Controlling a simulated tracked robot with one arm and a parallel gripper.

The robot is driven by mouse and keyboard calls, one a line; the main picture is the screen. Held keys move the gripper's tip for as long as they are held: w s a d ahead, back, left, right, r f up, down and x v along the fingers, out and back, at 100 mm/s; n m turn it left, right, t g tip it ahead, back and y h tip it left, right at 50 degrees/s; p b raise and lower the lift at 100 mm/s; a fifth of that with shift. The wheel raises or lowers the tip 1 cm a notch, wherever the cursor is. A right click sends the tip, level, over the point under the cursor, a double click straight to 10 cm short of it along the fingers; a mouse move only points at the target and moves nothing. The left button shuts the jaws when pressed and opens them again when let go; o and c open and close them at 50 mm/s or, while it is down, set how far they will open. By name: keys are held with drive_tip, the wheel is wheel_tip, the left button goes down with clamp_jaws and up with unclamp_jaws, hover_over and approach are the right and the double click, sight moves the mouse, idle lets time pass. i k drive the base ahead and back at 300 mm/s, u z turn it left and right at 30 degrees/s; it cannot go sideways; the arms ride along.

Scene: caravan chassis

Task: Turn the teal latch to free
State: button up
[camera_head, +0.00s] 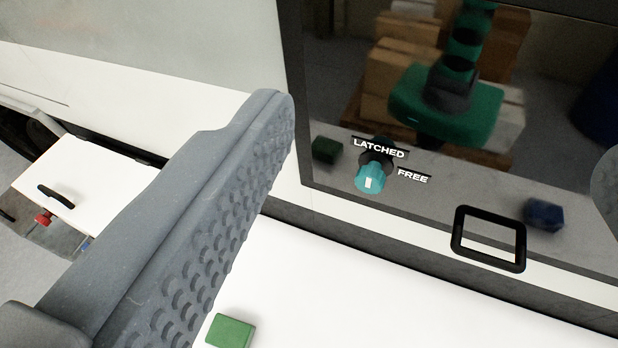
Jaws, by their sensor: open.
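The teal latch (370,178) is a small round knob with a white mark on its face, on a dark glossy panel (335,110). The label LATCHED (379,149) is just above it and the label FREE (413,177) is to its right. I cannot tell for sure which label the mark points to. My gripper (440,145) is open and empty. Its large grey left finger crosses the left half of the view, and only an edge of the right finger shows at the far right. The knob appears between the fingers, not touched by either.
A black rectangular handle (489,239) stands out at the panel's lower right. A green block (230,331) lies on the white surface (340,300) below. A white box with a black handle (88,185) is at the left. Cartons and a green machine appear in the panel, seemingly reflected.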

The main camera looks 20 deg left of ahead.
sight(370, 179)
drive_tip(key=z, duration=2.4)
drive_tip(key=k, duration=0.45)
drive_tip(key=u, duration=3.15)
